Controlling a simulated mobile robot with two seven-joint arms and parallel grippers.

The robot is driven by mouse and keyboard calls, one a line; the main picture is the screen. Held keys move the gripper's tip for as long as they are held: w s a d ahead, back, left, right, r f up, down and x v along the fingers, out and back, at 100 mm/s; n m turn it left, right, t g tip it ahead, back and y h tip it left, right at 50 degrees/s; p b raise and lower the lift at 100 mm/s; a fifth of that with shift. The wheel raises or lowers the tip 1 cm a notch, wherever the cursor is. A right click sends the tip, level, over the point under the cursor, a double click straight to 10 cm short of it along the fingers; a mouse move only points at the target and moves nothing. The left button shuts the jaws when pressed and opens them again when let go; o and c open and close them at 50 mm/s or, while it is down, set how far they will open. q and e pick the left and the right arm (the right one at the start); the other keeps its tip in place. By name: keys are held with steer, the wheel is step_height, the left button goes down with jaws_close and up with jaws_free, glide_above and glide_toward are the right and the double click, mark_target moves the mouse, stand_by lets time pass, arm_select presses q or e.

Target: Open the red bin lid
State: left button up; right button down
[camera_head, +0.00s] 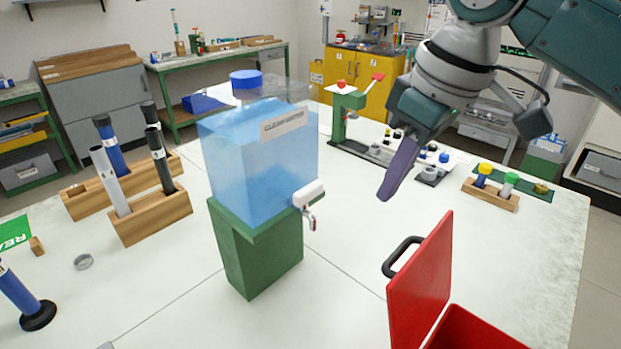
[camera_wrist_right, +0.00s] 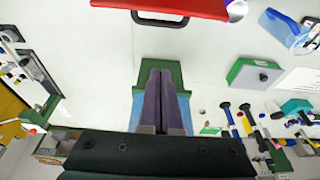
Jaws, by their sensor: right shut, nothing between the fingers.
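The red bin (camera_head: 475,332) is at the bottom right of the head view, cut off by the frame edge. Its red lid (camera_head: 425,285) stands raised, roughly upright, with the bin's inside showing beside it. A black handle (camera_head: 400,255) sticks out from the lid's left face. In the right wrist view the lid (camera_wrist_right: 180,6) and its handle (camera_wrist_right: 160,19) show at the top edge. My right gripper (camera_head: 386,193) is shut and empty, above the table and apart from the handle. Its purple fingers (camera_wrist_right: 158,75) lie together in the wrist view. My left gripper is not in view.
A clear water tank (camera_head: 258,165) on a green stand (camera_head: 258,255) is left of the bin. Wooden racks (camera_head: 152,215) with rods stand at the left. A green press (camera_head: 340,115) and a small rod block (camera_head: 490,198) are behind. The table between tank and bin is clear.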

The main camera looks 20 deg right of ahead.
mark_target(411, 288)
steer(key=w+d+x, duration=0.1)
steer(key=x, duration=0.9)
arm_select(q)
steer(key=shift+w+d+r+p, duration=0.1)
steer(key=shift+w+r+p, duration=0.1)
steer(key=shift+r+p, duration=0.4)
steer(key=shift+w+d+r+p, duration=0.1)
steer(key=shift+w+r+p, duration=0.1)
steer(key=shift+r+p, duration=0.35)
arm_select(e)
steer(key=shift+s+d+r, duration=0.1)
steer(key=shift+s+d, duration=0.1)
steer(key=shift+s, duration=0.5)
steer(key=shift+s+d+r, duration=0.1)
steer(key=shift+s+d, duration=0.1)
steer(key=shift+s, duration=0.45)
steer(key=shift+s+d+r, duration=0.1)
steer(key=shift+s+d, duration=0.05)
steer(key=shift+s, duration=0.55)
